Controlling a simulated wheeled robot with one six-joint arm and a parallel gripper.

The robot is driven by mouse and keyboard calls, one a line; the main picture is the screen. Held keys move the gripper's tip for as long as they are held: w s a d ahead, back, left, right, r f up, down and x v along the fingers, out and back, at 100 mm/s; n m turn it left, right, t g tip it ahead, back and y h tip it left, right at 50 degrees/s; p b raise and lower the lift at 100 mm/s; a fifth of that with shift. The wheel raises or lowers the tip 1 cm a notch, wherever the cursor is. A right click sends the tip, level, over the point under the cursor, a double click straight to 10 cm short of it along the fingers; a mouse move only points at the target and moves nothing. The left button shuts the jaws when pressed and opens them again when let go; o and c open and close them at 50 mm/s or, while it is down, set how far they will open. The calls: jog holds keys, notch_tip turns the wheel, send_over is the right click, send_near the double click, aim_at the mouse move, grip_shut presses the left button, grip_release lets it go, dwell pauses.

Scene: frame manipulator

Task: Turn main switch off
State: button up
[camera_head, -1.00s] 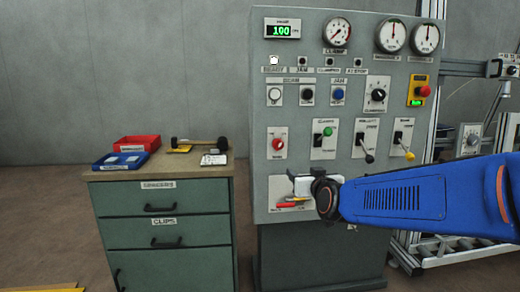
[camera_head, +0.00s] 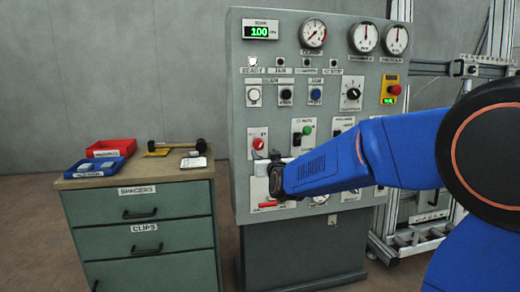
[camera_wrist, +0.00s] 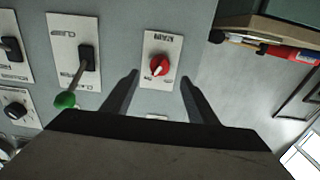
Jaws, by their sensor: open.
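The main switch is a red rotary knob on a white plate at the left of the grey control panel (camera_head: 236,110). In the head view the red knob (camera_head: 258,143) shows just above my gripper (camera_head: 266,161), its plate partly covered by the gripper. In the wrist view, which is upside down, the knob (camera_wrist: 158,65) lies between the two fingertips of my gripper (camera_wrist: 158,77), under the label MAIN. The fingers are open and spread on both sides of the plate. Whether they touch the panel cannot be told.
A clamp lever with a green ball (camera_wrist: 66,100) is beside the main switch. A red-handled lever (camera_head: 268,205) sits below. The drawer cabinet (camera_head: 140,208) stands left of the panel, bearing a red tray (camera_head: 111,147), a blue tray (camera_head: 94,167) and a hammer (camera_head: 180,145).

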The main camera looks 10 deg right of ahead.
aim_at(260, 147)
jog(key=w, duration=0.8)
jog(key=shift+w, duration=0.35)
jog(key=shift+c, duration=0.3)
jog(key=c, duration=1)
